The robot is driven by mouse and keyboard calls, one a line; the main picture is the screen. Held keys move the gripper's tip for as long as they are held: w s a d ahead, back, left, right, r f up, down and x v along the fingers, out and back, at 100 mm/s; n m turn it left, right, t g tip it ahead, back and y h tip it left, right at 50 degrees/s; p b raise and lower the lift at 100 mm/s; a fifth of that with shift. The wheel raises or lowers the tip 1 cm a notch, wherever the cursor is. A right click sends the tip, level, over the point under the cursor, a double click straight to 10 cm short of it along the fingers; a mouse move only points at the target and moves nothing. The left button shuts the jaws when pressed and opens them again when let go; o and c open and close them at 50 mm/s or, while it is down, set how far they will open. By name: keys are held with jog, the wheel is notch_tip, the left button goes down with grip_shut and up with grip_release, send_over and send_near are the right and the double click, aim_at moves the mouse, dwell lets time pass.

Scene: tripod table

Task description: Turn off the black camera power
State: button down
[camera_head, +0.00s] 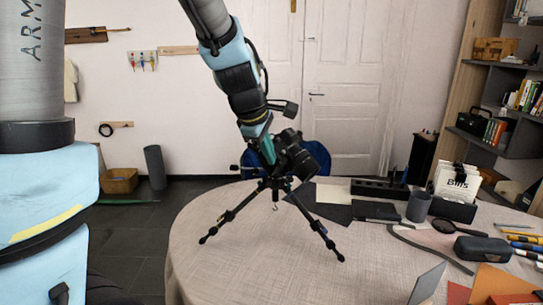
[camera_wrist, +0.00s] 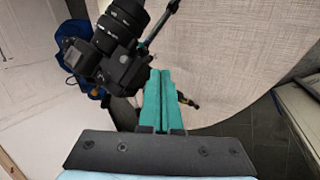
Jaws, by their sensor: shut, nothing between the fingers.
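The black camera (camera_head: 296,158) is mounted on a black tripod (camera_head: 275,190) standing on the round table. Its lens points to the right in the head view. In the wrist view the camera (camera_wrist: 112,58) fills the upper left, lens upward. My gripper (camera_wrist: 158,74) has green fingers shut together with nothing between them. The fingertips are close beside the camera body, at its right in the wrist view. Whether they touch it I cannot tell. The power switch cannot be made out.
The round table (camera_head: 225,262) has free room at front and left. A blue chair (camera_head: 311,155) stands behind the camera. At the right are a dark cup (camera_head: 418,206), a magnifying glass (camera_head: 445,226), a black case (camera_head: 482,249) and a holder of papers (camera_head: 455,186).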

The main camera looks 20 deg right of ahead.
jog(key=s+v, duration=0.1)
jog(key=v, duration=0.9)
jog(key=shift+f, duration=0.2)
jog(key=shift+a, duration=0.15)
jog(key=s+a+f+m+g+y, duration=0.1)
jog(key=a+f+m+y, duration=0.1)
jog(key=a+f+m, duration=0.3)
jog(key=s+a+f+m+g+y, duration=0.1)
jog(key=a+f+m, duration=0.4)
jog(key=a+f, duration=0.6)
jog(key=a+y, duration=0.1)
jog(key=a, duration=0.6)
jog(key=shift+a+f, duration=0.35)
jog(key=shift+f, duration=0.05)
jog(key=shift+s, duration=0.15)
